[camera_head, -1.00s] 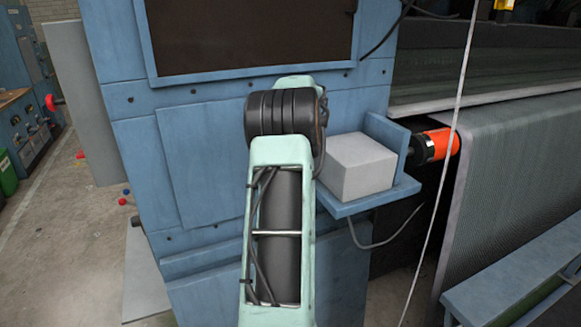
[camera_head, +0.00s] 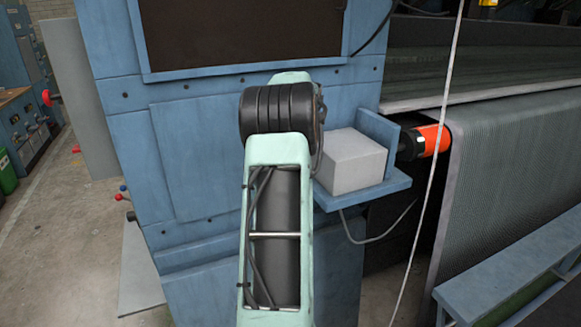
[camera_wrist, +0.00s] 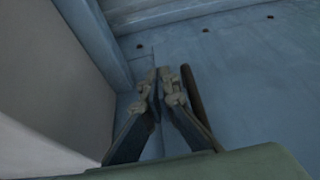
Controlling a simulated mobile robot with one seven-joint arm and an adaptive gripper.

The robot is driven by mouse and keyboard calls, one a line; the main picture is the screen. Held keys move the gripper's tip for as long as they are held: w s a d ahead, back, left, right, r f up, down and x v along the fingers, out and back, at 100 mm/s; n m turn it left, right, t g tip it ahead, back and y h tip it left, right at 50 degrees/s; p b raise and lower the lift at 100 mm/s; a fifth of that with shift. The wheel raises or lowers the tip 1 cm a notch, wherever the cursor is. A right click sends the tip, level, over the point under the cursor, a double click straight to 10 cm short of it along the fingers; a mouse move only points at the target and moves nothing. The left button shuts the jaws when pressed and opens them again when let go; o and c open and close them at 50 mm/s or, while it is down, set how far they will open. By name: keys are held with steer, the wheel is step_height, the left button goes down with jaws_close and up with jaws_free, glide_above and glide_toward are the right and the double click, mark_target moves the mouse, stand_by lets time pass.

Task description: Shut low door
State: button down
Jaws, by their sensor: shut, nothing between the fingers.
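A pale grey panel (camera_head: 138,270) shows low at the left edge of the blue cabinet (camera_head: 205,160), standing out from it near the floor. It may be the low door; I cannot tell for sure. My arm reaches forward in front of the cabinet and hides part of its face. My gripper is hidden behind the arm in the head view. In the wrist view my gripper (camera_wrist: 165,78) has its fingertips close together, with nothing between them. It is in front of a blue metal surface (camera_wrist: 245,75). Whether it touches is unclear.
A grey box (camera_head: 350,160) sits on a blue shelf (camera_head: 368,192) to the right of my arm. A red-orange roller end (camera_head: 432,140) and a hanging pale cord are beyond it. A taller grey panel (camera_head: 78,90) stands upper left. Floor is clear at left.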

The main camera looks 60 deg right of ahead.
steer(key=b+v, duration=0.1)
steer(key=v, duration=0.9)
steer(key=shift+s+a, duration=0.2)
steer(key=shift+s, duration=0.25)
steer(key=shift+f, duration=0.1)
